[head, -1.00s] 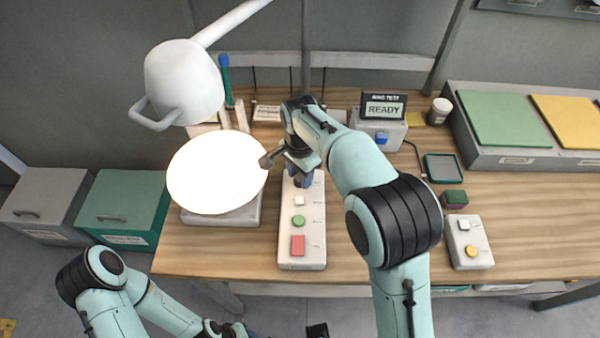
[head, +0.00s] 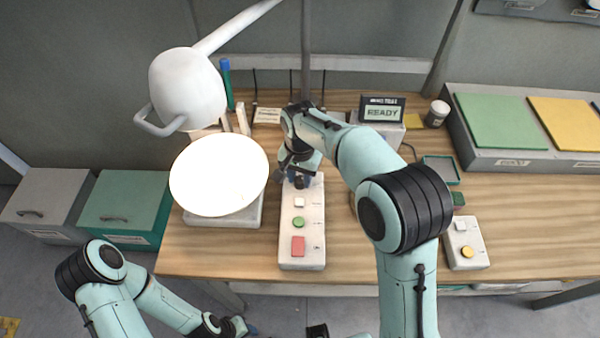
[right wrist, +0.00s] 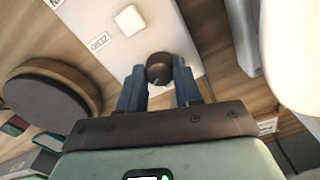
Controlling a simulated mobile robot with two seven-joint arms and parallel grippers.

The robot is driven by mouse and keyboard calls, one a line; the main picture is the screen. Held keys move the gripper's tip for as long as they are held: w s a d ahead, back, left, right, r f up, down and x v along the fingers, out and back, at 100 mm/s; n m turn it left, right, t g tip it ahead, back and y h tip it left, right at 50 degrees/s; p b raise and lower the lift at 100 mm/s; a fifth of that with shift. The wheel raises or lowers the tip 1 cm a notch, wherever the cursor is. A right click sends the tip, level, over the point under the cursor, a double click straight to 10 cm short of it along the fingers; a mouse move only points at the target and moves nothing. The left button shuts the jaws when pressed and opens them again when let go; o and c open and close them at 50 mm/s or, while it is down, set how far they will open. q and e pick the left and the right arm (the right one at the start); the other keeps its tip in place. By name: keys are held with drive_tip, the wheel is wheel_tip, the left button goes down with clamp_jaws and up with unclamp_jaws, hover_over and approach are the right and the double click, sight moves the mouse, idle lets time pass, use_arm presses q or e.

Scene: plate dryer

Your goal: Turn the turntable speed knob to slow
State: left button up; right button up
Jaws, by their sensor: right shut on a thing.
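A long pale control box (head: 289,258) stands upright-end away from me on the bench, with a white, a green and a red button in a row. The dark round speed knob (right wrist: 159,67) is at its far end, with a pale pointer mark on it. My right gripper (head: 299,180) reaches down over that end and mostly hides the knob in the head view. In the right wrist view its blue fingers lie either side of the knob, shut on it. The turntable (head: 218,175) is a bright white disc left of the box. My left gripper (head: 243,328) is low, below the bench edge; its jaws are unclear.
A white lamp (head: 187,90) hangs over the turntable. A READY display (head: 382,112) stands behind my right arm. A small two-button box (head: 466,243) is at the right. Bare wood (head: 540,230) lies further right.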

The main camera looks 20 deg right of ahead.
drive_tip(key=n+p, duration=0.1)
drive_tip(key=n, duration=0.5)
use_arm(q)
drive_tip(key=w+r+p, duration=0.1)
drive_tip(key=r, duration=0.1)
drive_tip(key=w+r, duration=0.1)
drive_tip(key=w, duration=0.1)
drive_tip(key=shift+r+p, duration=0.35)
drive_tip(key=shift+r, duration=0.05)
use_arm(e)
drive_tip(key=n, duration=0.6)
drive_tip(key=shift+n, duration=0.3)
drive_tip(key=o, duration=1)
drive_tip(key=shift+o, duration=0.2)
